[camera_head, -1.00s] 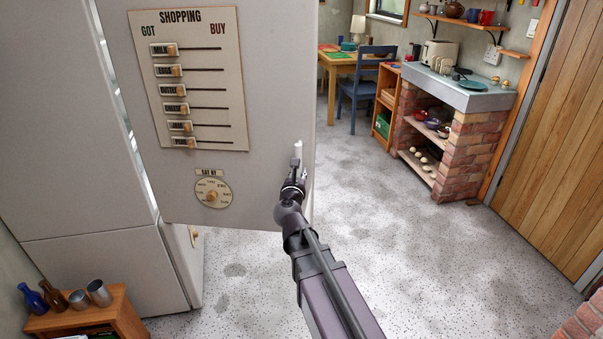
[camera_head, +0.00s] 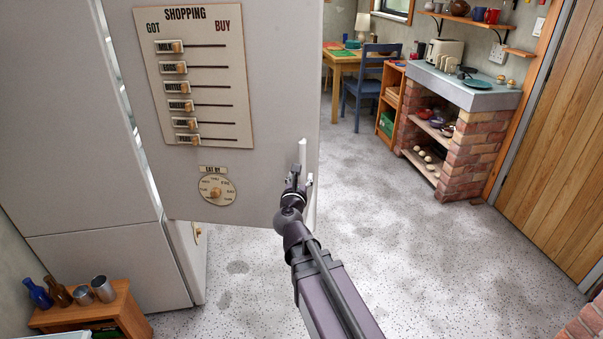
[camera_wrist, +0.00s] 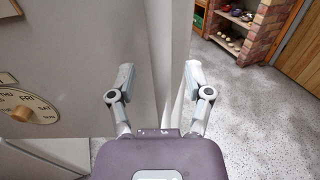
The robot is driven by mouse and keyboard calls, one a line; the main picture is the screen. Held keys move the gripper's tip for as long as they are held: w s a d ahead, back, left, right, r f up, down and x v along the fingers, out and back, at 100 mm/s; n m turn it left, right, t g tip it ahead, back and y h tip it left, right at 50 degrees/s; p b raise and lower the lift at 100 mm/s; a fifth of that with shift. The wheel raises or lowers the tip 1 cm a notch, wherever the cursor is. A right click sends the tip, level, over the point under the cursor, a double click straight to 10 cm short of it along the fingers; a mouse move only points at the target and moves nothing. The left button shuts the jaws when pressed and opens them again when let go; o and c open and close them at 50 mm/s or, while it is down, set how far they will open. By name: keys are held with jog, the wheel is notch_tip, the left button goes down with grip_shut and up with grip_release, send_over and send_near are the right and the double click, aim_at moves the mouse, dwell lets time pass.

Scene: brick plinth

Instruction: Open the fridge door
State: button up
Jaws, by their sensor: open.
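The fridge (camera_head: 80,150) stands at the left, and its upper door (camera_head: 285,90) is swung partly open, with a gap along its left side. The door carries a shopping board (camera_head: 200,75) and an "eat by" dial (camera_head: 217,190). A pale upright handle (camera_head: 302,152) is at the door's right edge. My gripper (camera_head: 300,180) is at the handle's lower part. In the wrist view my gripper (camera_wrist: 158,82) is open, with one finger on each side of the pale handle bar (camera_wrist: 168,60). I cannot tell whether the fingers touch it.
A low wooden shelf (camera_head: 95,305) with bottles and metal cups stands by the fridge at lower left. The speckled floor (camera_head: 400,240) is clear to the right. A brick plinth (camera_head: 470,150) and a wooden door (camera_head: 550,140) are at the right.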

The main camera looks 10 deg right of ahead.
jog(key=v, duration=0.3)
jog(key=shift+s+a, duration=0.1)
jog(key=shift+s, duration=0.1)
dwell(0.3)
